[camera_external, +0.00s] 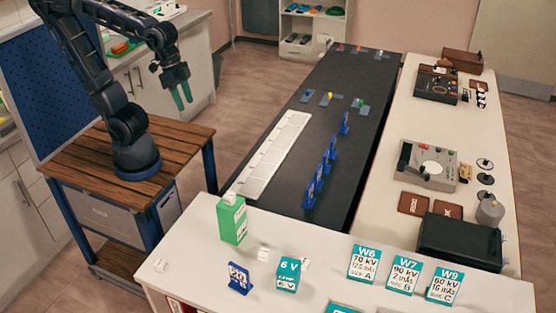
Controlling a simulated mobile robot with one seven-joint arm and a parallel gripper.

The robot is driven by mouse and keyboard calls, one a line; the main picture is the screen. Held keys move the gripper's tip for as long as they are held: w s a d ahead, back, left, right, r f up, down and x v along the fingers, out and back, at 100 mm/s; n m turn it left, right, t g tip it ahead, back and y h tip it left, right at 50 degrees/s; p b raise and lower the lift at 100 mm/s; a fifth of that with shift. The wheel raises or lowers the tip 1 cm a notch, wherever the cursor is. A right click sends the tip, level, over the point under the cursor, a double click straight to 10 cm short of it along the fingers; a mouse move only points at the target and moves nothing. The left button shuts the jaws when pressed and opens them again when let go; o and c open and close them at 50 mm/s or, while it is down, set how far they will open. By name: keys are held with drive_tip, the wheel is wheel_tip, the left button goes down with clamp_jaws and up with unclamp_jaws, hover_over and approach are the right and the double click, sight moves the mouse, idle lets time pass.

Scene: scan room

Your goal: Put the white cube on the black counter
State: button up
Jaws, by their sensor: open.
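A small white cube (263,253) sits on the white front counter, just right of a green carton. A second small white block (161,265) lies near that counter's left end; I cannot tell which one the task means. The black counter (345,85) is the long dark top running away through the middle of the picture. My gripper (182,97) has green fingertips. It is open, hangs pointing down left of the black counter, and appears empty. It is well apart from both white blocks.
Blue stands (325,165) and a long white tray (273,157) occupy part of the black counter. Its middle strip has bare room.

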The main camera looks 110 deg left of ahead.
drive_tip(key=s+a+m, duration=0.1)
drive_tip(key=s+a, duration=0.1)
drive_tip(key=s, duration=0.4)
drive_tip(key=shift+s+a+f+m+t+y, duration=0.25)
drive_tip(key=shift+f+m+t+y, duration=0.05)
drive_tip(key=shift+f+t+y, duration=0.15)
drive_tip(key=shift+o, duration=0.5)
drive_tip(key=shift+s+a+f, duration=0.15)
drive_tip(key=shift+s+a, duration=0.05)
drive_tip(key=shift+s, duration=0.15)
